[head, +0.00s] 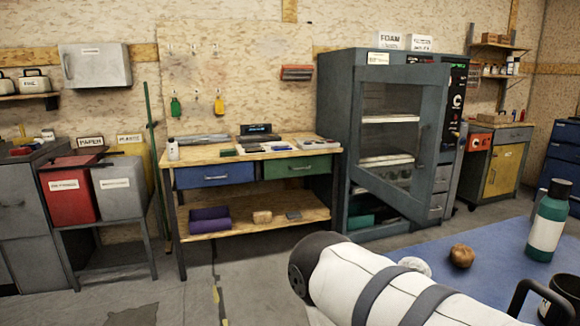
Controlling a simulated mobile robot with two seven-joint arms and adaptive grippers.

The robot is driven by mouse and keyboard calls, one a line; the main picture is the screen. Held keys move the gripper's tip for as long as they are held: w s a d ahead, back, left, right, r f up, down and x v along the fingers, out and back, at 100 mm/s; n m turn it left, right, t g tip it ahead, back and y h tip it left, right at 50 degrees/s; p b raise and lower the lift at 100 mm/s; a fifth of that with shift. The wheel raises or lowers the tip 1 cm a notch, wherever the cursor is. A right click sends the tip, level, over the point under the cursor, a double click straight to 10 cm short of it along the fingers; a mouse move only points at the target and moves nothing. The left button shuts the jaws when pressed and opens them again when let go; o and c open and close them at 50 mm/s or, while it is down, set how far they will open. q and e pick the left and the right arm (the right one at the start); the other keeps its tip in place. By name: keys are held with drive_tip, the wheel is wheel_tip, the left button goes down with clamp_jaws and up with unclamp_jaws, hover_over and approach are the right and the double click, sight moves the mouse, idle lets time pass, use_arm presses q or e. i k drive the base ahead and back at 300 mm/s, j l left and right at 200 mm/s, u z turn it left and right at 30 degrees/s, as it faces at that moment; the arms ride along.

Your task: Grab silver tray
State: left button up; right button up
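No silver tray can be made out for certain. A tall grey-green cabinet (335,130) stands right of centre with its glazed door (440,140) swung open. Pale, flat, tray-like layers (388,160) show on its shelves, partly behind the door, too small to identify. A flat grey item (203,138) lies at the back left of the wooden workbench (185,157); I cannot tell whether it is a tray. A white arm link of mine with dark bands crosses the lower right. Neither gripper is in view.
A blue-topped table (480,290) at the lower right holds a green bottle (547,222), a brown round item (461,256) and a dark handled item. Red (70,193) and grey (119,188) bins stand left. Grey floor (240,285) is open before the workbench.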

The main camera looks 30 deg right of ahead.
sight(383, 215)
drive_tip(key=i+u, duration=0.2)
drive_tip(key=u, duration=0.3)
drive_tip(key=i+u, duration=0.2)
drive_tip(key=u, duration=0.25)
drive_tip(key=i+l+u, duration=0.15)
drive_tip(key=u, duration=0.35)
drive_tip(key=i+l+u, duration=0.15)
drive_tip(key=u, duration=0.3)
drive_tip(key=l+u, duration=0.35)
drive_tip(key=u, duration=0.15)
drive_tip(key=i+u, duration=0.1)
drive_tip(key=u, duration=5.15)
drive_tip(key=j+u, duration=0.15)
drive_tip(key=u, duration=0.3)
drive_tip(key=i+j+u, duration=0.1)
drive_tip(key=u, duration=0.4)
drive_tip(key=i+j+u, duration=0.1)
drive_tip(key=u, duration=0.35)
drive_tip(key=j+u, duration=0.1)
drive_tip(key=u, duration=0.35)
drive_tip(key=i+u, duration=0.15)
drive_tip(key=u, duration=0.35)
